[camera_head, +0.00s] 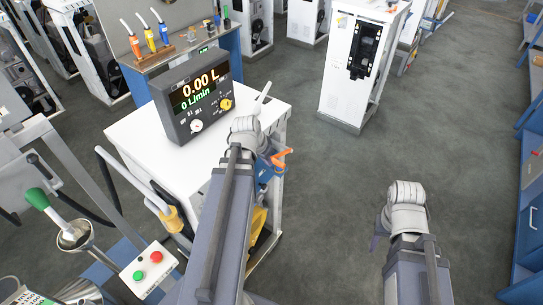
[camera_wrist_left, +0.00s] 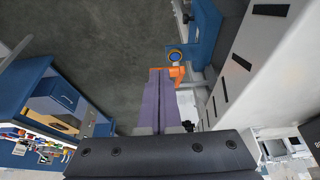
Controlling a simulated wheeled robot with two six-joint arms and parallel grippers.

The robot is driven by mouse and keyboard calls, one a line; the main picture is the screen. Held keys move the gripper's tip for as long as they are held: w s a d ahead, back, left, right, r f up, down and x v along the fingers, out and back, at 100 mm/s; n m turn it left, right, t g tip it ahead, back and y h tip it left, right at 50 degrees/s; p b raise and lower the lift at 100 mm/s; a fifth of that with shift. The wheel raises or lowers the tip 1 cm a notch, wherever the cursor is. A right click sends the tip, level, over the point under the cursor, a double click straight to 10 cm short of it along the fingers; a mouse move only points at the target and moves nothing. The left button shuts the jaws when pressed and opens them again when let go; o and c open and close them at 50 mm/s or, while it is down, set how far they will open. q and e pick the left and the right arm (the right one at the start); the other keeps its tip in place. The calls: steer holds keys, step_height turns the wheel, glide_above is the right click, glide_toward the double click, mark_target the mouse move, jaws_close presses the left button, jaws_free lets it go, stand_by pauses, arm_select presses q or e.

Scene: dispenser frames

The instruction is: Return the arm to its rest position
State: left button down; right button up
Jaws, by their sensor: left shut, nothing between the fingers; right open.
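My left arm reaches up the middle of the head view, its wrist beside the white cart (camera_head: 130,125). In the left wrist view my left gripper (camera_wrist_left: 160,72) has its two purple-grey fingers together, with nothing between them. An orange valve handle (camera_wrist_left: 178,73) shows right by the fingertips in that view; I cannot tell whether they touch. In the head view the orange handle (camera_head: 281,158) is on the cart's right side, and the left fingers are mostly hidden. My right gripper (camera_head: 379,232) is mostly hidden behind its own wrist, over open floor.
A dark meter (camera_head: 190,97) reading 0.00 L stands on the cart. A control box (camera_head: 148,271) with red and green buttons and a metal funnel (camera_head: 74,236) are at lower left. A white machine (camera_head: 350,70) stands behind.

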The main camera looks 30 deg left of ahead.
arm_select(q)
steer(key=shift+s+r, duration=0.25)
steer(key=shift+r, duration=0.15)
arm_select(e)
steer(key=shift+r, duration=0.4)
arm_select(q)
steer(key=s+d+f+m+g+b, duration=0.1)
steer(key=d+f+b, duration=0.3)
steer(key=d, duration=0.6)
steer(key=s+d+f+m+g+y+b, duration=0.1)
steer(key=s+d+f+b, duration=0.3)
steer(key=d, duration=0.6)
steer(key=s+d+f+m+g+b, duration=0.1)
steer(key=s+d+f+g+b, duration=0.1)
steer(key=d+f+b, duration=0.4)
steer(key=shift+s+d+f+g+y, duration=0.45)
steer(key=shift+d+f, duration=0.35)
steer(key=shift+d, duration=1.45)
arm_select(e)
step_height(320, 180, down, 14)
